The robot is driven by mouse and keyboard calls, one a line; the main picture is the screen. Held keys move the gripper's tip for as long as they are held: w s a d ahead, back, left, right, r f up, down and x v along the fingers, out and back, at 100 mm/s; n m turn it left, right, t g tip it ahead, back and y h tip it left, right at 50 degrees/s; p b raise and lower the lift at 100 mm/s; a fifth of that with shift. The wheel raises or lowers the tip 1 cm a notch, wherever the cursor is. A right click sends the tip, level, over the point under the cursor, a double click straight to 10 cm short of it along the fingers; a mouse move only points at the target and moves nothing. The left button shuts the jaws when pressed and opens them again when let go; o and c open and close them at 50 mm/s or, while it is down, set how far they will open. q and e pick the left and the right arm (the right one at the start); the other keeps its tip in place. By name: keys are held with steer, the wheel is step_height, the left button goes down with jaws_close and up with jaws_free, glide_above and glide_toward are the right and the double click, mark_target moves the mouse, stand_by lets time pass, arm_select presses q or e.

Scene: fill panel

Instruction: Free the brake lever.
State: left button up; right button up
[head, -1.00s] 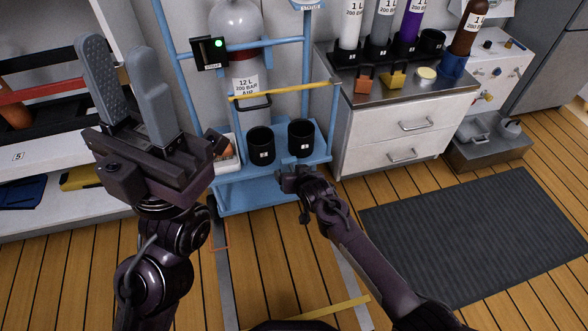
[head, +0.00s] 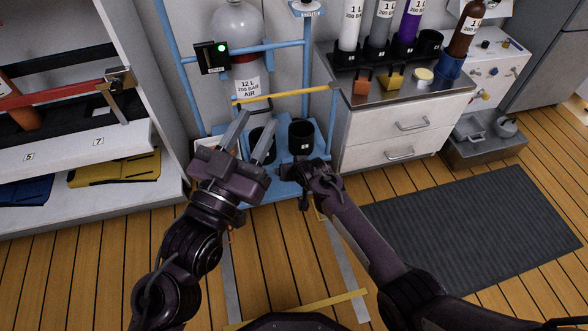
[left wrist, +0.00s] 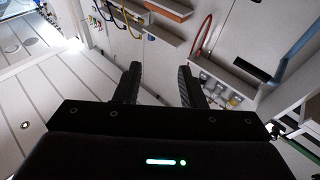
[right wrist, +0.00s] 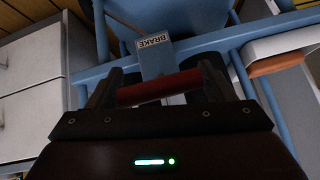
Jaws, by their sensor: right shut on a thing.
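The brake lever has a red bar (right wrist: 160,87), seen in the right wrist view beside a blue plate with a white BRAKE label (right wrist: 155,45). My right gripper (right wrist: 160,92) is shut on the red bar, which lies crosswise between its fingers. In the head view my right gripper (head: 308,170) is at the front edge of the blue cart (head: 280,188) and hides the lever. My left gripper (head: 254,128) is open and empty, its fingers pointing up in front of the cart; they are also apart in the left wrist view (left wrist: 160,82).
The cart carries a tall cylinder (head: 243,55), a yellow bar (head: 285,95) and black cups (head: 301,136). A white drawer cabinet (head: 400,130) stands close on the right, a white shelf (head: 90,150) on the left. The floor in front has a dark mat (head: 465,240).

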arm_select(q)
steer(key=shift+f+g, duration=0.4)
steer(key=shift+f, duration=0.4)
arm_select(e)
steer(key=o, duration=1.3)
steer(key=shift+a, duration=0.1)
steer(key=shift+o, duration=0.2)
arm_select(q)
steer(key=shift+w, duration=0.1)
arm_select(e)
steer(key=shift+p+v, duration=0.6)
steer(key=shift+v, duration=0.15)
steer(key=shift+p+v, duration=0.55)
steer(key=shift+v, duration=0.35)
arm_select(q)
steer(key=s+a+f+g+y, duration=0.1)
steer(key=s+f+g, duration=0.3)
steer(key=f, duration=0.3)
steer(key=s+a+f+g+y+p, duration=0.1)
steer(key=s+f+g, duration=0.3)
steer(key=f, duration=0.4)
steer(key=s+a+f+g+y+p, duration=0.1)
steer(key=s+f+g+y, duration=0.2)
steer(key=f, duration=0.5)
steer(key=shift+s+f+g, duration=0.15)
steer(key=shift+s+g, duration=0.5)
steer(key=shift+g, duration=0.75)
arm_select(e)
steer(key=shift+v, duration=2.25)
